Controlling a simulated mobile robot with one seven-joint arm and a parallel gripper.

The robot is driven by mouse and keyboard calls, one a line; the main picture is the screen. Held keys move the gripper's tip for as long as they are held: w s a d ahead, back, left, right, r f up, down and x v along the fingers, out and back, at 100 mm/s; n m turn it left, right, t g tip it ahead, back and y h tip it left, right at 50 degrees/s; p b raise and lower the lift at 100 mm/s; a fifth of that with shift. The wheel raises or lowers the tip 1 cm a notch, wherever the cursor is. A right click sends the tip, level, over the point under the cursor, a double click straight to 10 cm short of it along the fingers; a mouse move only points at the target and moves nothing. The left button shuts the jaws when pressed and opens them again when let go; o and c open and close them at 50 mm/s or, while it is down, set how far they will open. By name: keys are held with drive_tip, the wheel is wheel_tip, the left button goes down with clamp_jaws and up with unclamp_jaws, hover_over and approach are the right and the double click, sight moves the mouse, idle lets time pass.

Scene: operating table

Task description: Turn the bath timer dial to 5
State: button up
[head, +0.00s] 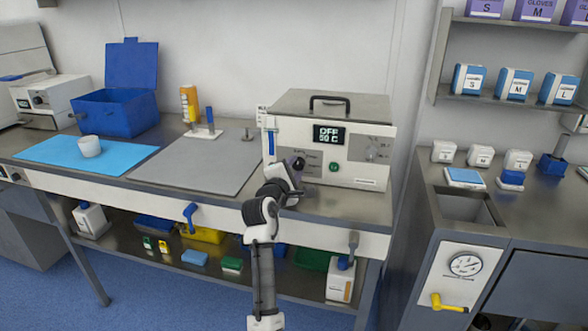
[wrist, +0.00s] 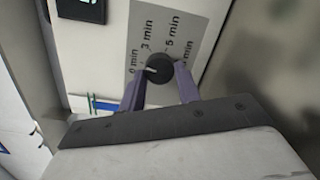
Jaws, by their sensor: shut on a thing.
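The bath (head: 275,150) is a white box with a grey lid and handle, at the back of the bench in the head view. Its display (head: 329,133) reads OFF and 50 C. The round black timer dial (wrist: 158,67) is on its front panel in the wrist view, with 0, 3 and 5 min labels around it and a further label partly hidden. A light mark on the dial lies at its left side, near the 0 min label. My gripper (wrist: 159,84) is shut on the dial, a purple finger on each side.
A grey mat (head: 190,165) is clear to the left. A sink unit with a gauge (head: 465,264) stands right.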

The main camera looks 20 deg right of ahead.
drive_tip(key=m, duration=0.4)
drive_tip(key=shift+p, duration=0.3)
drive_tip(key=m+y, duration=0.1)
drive_tip(key=m, duration=0.3)
drive_tip(key=shift+r+m, duration=0.1)
drive_tip(key=shift+m, duration=0.2)
drive_tip(key=m, duration=0.4)
drive_tip(key=shift+d+y, duration=0.1)
drive_tip(key=shift+y, duration=0.3)
drive_tip(key=shift+s+d+r+m+y+b, duration=0.1)
drive_tip(key=shift+m+y+b, duration=0.4)
drive_tip(key=shift+m, duration=1.5)
drive_tip(key=shift+h, duration=0.3)
drive_tip(key=o, duration=1)
